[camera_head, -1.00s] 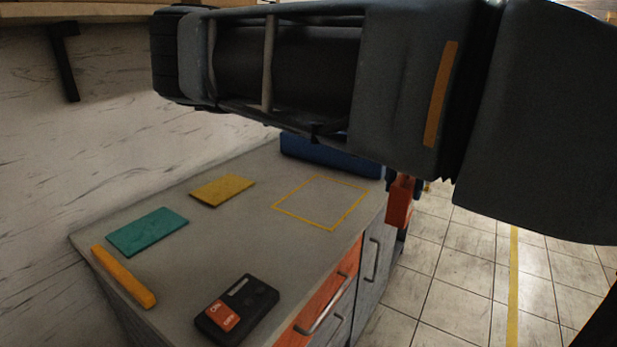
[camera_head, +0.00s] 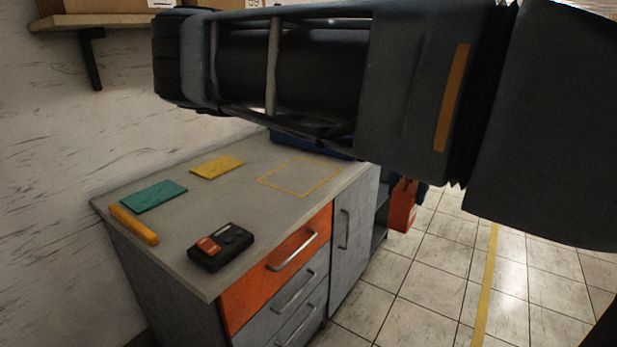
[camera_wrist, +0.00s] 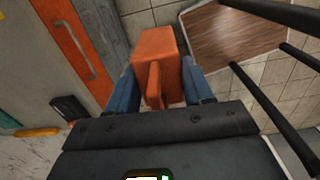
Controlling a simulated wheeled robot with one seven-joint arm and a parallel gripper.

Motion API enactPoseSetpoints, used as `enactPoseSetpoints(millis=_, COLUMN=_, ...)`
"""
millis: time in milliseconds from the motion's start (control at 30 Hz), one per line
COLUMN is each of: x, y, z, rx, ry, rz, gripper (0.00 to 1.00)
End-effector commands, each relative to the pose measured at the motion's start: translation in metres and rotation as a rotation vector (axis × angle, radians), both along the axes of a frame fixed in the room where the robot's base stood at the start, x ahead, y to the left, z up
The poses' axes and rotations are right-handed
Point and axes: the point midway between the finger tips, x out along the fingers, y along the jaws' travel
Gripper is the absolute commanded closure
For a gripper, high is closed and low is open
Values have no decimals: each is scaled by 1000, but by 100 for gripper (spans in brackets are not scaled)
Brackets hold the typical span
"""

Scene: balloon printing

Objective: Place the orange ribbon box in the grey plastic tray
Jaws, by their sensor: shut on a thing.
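The orange ribbon box (camera_wrist: 157,58) is between the two blue fingers of my gripper (camera_wrist: 160,88) in the wrist view. The gripper is shut on it. In the head view the orange box (camera_head: 403,206) shows below my arm, to the right of the cabinet and above the tiled floor. Most of my gripper is hidden behind my arm there. I cannot make out a grey plastic tray in either view.
A grey cabinet (camera_head: 190,238) with an orange drawer (camera_head: 275,262) stands at left. On its top lie a teal card (camera_head: 153,196), a yellow card (camera_head: 217,167), an orange bar (camera_head: 133,225), a black device (camera_head: 221,246) and a blue item (camera_head: 300,145). Tiled floor is open at right.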

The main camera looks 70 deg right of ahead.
Motion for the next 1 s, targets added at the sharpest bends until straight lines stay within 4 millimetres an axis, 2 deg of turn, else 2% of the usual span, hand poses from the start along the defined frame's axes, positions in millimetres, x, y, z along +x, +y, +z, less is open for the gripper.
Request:
enactPoseSetpoints(millis=367, x=37, y=34, z=-26, rx=2, ry=1, rz=-125, gripper=88)
enactPoseSetpoints(millis=567, x=73, y=67, z=-51, rx=3, ry=1, rz=-248, gripper=88)
enactPoseSetpoints(millis=667, x=97, y=90, z=-68, rx=4, ry=0, rz=-332, gripper=88)
enactPoseSetpoints(millis=1000, x=204, y=189, z=-144, rx=6, ry=-1, rz=-716, gripper=88)
